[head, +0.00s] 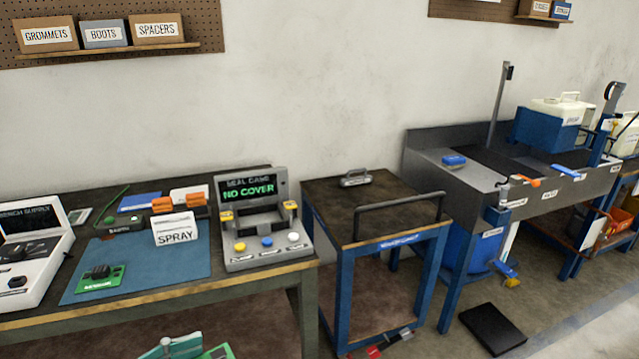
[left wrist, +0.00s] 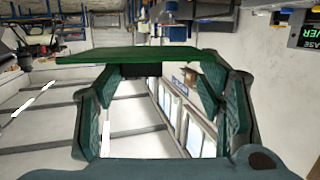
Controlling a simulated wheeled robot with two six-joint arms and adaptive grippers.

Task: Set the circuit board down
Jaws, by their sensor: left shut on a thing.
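My left gripper (head: 176,348) is at the bottom edge of the head view, in front of the bench and mostly cut off. It is shut on a green circuit board (head: 219,352), of which only a corner shows there. In the left wrist view the board (left wrist: 120,57) is seen nearly edge-on across the fingertips (left wrist: 160,76). A second green board with a dark part on it (head: 108,277) lies on the blue mat (head: 190,262) on the bench. My right gripper is in neither view.
A grey test station (head: 254,262) reading "NO COVER" stands at the bench's right. A "SPRAY" sign (head: 175,230) stands at the mat's back, and a white bench supply (head: 30,265) at left. The mat's front middle is clear. A blue-framed cart (head: 345,255) stands right of the bench.

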